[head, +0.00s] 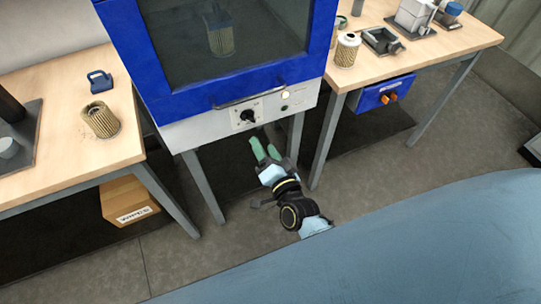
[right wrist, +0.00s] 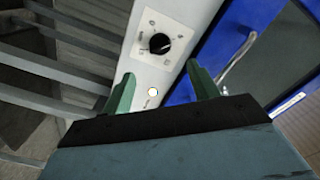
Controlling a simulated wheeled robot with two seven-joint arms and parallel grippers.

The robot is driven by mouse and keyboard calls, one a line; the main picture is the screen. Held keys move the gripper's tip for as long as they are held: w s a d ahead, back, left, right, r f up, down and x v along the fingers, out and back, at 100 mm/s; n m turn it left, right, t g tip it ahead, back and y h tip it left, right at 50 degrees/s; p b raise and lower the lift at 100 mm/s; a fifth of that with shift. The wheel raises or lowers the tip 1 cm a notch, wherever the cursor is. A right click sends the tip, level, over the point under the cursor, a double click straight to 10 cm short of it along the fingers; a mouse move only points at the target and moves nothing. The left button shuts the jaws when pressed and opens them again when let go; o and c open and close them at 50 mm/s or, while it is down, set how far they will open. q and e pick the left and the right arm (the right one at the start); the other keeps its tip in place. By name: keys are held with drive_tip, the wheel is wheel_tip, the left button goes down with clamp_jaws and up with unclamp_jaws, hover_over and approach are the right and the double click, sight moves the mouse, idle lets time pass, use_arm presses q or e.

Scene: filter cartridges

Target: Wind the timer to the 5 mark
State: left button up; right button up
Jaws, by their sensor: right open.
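The timer is a black knob (head: 247,115) on a pale dial plate, set in the white front panel under the blue cabinet's window. In the right wrist view the timer knob (right wrist: 159,43) lies beyond and between the fingertips, apart from them. Marks ring the knob but are too small to read. My right gripper (head: 265,148) is below and slightly right of the knob in the head view. Its green fingers are apart, and it is empty in the right wrist view (right wrist: 160,85). My left gripper is not in view.
The blue cabinet (head: 120,32) has a handle bar (head: 250,96) just above the panel; the handle also shows in the right wrist view (right wrist: 236,60). A lit round button (head: 285,94) sits right of the timer. Wooden tables (head: 75,155) flank the cabinet, with filter cartridges (head: 100,120) on them.

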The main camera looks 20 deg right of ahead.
drive_tip(key=shift+s, duration=1.65)
drive_tip(key=s+f+n+g+y, duration=0.1)
drive_tip(key=s+f+n+g, duration=0.4)
drive_tip(key=f, duration=0.7)
drive_tip(key=s+f+n+g+y, duration=0.1)
drive_tip(key=s+f+n+g, duration=0.15)
drive_tip(key=s+f, duration=0.65)
drive_tip(key=s+d+f+n+g+h, duration=0.1)
drive_tip(key=s+d+f+n+g, duration=0.1)
drive_tip(key=s+d+f+g, duration=0.2)
drive_tip(key=s+d+f+n+g+h, duration=0.1)
drive_tip(key=s+d+f+n+g, duration=0.2)
drive_tip(key=s+f, duration=0.8)
drive_tip(key=s+d+g, duration=0.2)
drive_tip(key=s, duration=0.6)
drive_tip(key=shift+s+d+f+h, duration=0.15)
drive_tip(key=shift+d+f+h, duration=0.05)
drive_tip(key=shift+h, duration=0.1)
